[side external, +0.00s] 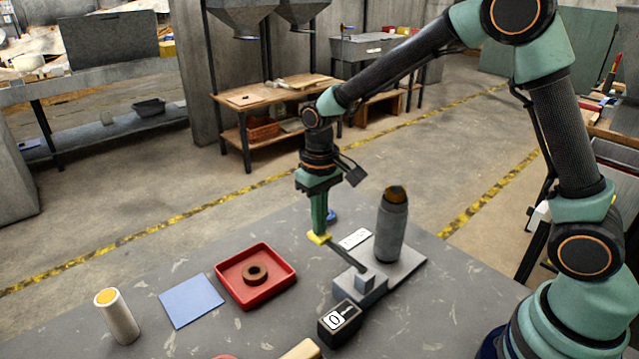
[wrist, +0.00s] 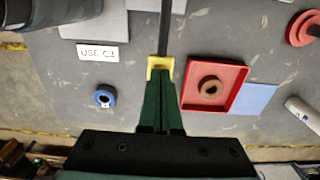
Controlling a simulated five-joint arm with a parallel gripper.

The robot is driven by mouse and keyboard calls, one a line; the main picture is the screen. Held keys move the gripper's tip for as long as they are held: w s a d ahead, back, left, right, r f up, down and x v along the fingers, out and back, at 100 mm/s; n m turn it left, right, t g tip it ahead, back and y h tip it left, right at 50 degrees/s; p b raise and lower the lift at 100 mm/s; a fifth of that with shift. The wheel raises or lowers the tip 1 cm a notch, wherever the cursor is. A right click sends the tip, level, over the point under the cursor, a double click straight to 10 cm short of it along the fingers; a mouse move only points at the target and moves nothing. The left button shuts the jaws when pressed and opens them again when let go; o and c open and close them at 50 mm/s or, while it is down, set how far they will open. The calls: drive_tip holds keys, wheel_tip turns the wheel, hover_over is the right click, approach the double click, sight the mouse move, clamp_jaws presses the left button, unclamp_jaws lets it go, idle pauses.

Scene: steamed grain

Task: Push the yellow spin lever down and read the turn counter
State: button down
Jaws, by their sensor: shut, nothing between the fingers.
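The yellow tip of the spin lever (side external: 319,238) sits at the end of a dark bar that rises at a slant from a grey block on the grey base plate (side external: 408,266). The tip also shows in the wrist view (wrist: 160,63). My gripper (side external: 319,228) is shut and empty, pointing down with its fingertips right at the yellow tip. I cannot tell whether they touch. The turn counter (side external: 340,318) is a black box in front of the block; its white window seems to show 0. A grey cylinder (side external: 391,228) with an orange-brown top stands upright on the plate.
A red tray (side external: 290,285) holding a brown ring (side external: 256,274), a blue square (side external: 191,300) and a white cylinder (side external: 117,318) lie left of the lever. A white card (wrist: 97,52) with lettering and a blue ring (wrist: 104,96) lie on the other side.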

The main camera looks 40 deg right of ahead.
drive_tip(key=shift+f, duration=1.8)
drive_tip(key=shift+r, duration=3.85)
drive_tip(key=shift+d+r, duration=0.1)
drive_tip(key=shift+r, duration=0.2)
drive_tip(key=s+d+r+t, duration=0.5)
drive_tip(key=s+d+r, duration=0.2)
drive_tip(key=s+r, duration=0.3)
drive_tip(key=shift+s+d+t, duration=0.15)
drive_tip(key=shift+s+t, duration=0.15)
drive_tip(key=shift+s, duration=1.4)
drive_tip(key=shift+r, duration=0.1)
